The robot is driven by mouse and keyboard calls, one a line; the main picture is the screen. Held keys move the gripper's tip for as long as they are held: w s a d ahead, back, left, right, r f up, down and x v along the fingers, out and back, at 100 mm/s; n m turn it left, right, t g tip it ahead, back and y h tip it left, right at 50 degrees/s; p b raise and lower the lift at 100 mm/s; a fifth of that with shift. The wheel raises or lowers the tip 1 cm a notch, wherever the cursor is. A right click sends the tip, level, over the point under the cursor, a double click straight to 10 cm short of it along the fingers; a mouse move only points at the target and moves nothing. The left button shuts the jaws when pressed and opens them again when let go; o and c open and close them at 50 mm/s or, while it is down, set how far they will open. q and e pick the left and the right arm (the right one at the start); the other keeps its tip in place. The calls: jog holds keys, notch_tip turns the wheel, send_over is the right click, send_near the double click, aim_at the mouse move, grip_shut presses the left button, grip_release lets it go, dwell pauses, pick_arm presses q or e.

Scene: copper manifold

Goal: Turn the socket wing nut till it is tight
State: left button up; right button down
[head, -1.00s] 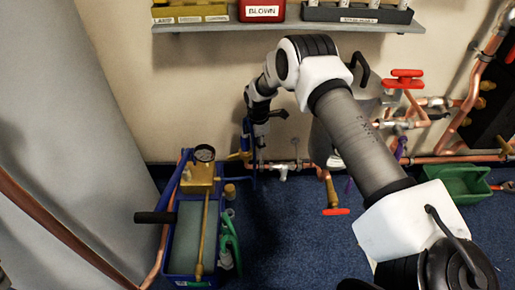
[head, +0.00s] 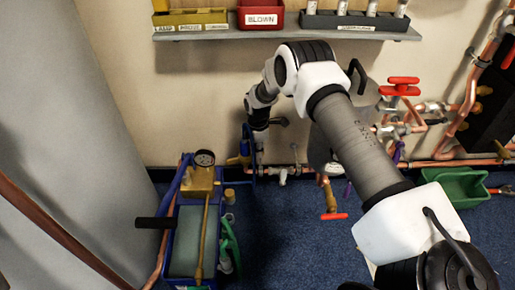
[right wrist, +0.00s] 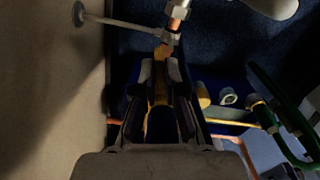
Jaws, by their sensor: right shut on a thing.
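My right gripper (right wrist: 160,74) is shut on a brass-coloured piece, the socket wing nut (right wrist: 160,90), which shows between its two fingers in the right wrist view. Just beyond the fingertips a copper pipe (right wrist: 179,13) with a silvery fitting (right wrist: 170,38) lines up with it. In the head view the right arm reaches down to the low pipework by the wall; its gripper there is small, dark and partly hidden, so the grip itself does not show. My left gripper is not in view.
A blue tray with a brass pump and gauge (head: 204,158) stands on the floor left of the gripper; its black handle (head: 155,222) sticks out left. Red-handled valves (head: 403,86) and copper pipes are at right, with a green bin (head: 458,186). A shelf (head: 290,33) hangs above.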

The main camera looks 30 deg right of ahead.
jog(key=m+p, duration=0.2)
jog(key=s+m+p, duration=0.1)
jog(key=m, duration=0.1)
jog(key=shift+a+r+p, duration=0.25)
jog(key=shift+r+p, duration=0.1)
jog(key=shift+p, duration=0.05)
jog(key=shift+s+a+f+m+p, duration=0.1)
jog(key=shift+s+a+m+p, duration=0.25)
jog(key=shift+a+m+p, duration=0.95)
jog(key=shift+s+d+f+m+p, duration=0.1)
jog(key=shift+s+m+p, duration=0.4)
jog(key=shift+m, duration=1.8)
jog(key=shift+s+a+f+m+p, duration=0.15)
jog(key=shift+a+m+p, duration=0.45)
jog(key=shift+m+p, duration=0.9)
jog(key=shift+s+m+b, duration=0.1)
jog(key=shift+m+b, duration=0.25)
jog(key=shift+m, duration=0.05)
jog(key=c, duration=1.2)
grip_release()
jog(key=shift+s, duration=0.1)
